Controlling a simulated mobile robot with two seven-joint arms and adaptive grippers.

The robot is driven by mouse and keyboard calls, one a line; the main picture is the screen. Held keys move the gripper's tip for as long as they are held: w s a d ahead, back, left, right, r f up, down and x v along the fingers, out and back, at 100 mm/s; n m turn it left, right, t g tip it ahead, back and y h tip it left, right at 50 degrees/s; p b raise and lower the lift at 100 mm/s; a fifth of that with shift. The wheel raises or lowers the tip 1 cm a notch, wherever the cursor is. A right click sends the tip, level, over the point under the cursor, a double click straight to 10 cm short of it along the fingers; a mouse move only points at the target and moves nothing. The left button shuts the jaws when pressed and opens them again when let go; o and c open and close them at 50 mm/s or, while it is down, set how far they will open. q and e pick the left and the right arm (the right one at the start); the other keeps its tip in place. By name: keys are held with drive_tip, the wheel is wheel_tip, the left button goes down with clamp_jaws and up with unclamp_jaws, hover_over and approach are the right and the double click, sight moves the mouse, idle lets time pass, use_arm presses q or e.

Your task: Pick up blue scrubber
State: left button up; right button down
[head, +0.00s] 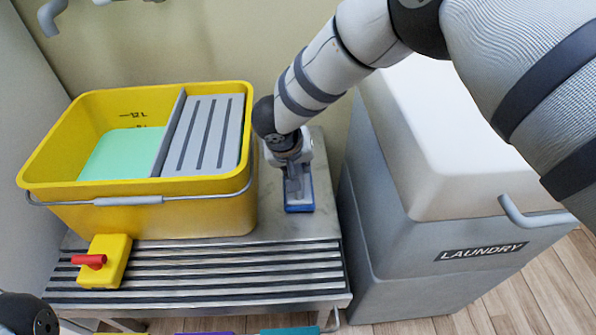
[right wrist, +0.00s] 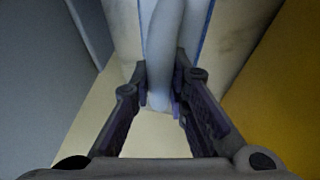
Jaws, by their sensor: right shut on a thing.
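The blue scrubber (head: 300,208) stands on the metal bench, right of the yellow bucket. Its blue edge shows below my right gripper (head: 293,172), which reaches down over it and hides much of it. In the right wrist view, my right gripper (right wrist: 161,88) has its two fingers closed on the scrubber's pale grey handle (right wrist: 163,50), with blue edging on both sides of it. The scrubber seems to rest on the bench; I cannot tell of any gap under it. A dark part of my left arm shows at the lower left, its fingers out of view.
The yellow bucket (head: 222,220), with green liquid and a grey slatted insert, stands close left on the bench (head: 265,228). A grey laundry bin (head: 430,235) with a pale lid stands close right. A yellow block with a red knob (head: 105,262) is at the bench's front left.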

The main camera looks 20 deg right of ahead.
sight(300, 166)
drive_tip(key=r, duration=0.1)
drive_tip(key=r+p, duration=0.1)
drive_tip(key=r, duration=0.2)
drive_tip(key=shift+s, duration=0.35)
use_arm(q)
drive_tip(key=shift+t, duration=0.4)
drive_tip(key=r+p, duration=0.1)
drive_tip(key=w+r+p, duration=0.1)
drive_tip(key=r+p, duration=0.3)
drive_tip(key=shift+w+r, duration=0.1)
drive_tip(key=shift+w, duration=0.25)
use_arm(e)
drive_tip(key=s+d+r, duration=0.1)
drive_tip(key=s+r, duration=0.7)
drive_tip(key=s, duration=0.5)
drive_tip(key=shift+s+d+r, duration=0.15)
drive_tip(key=shift+d, duration=0.05)
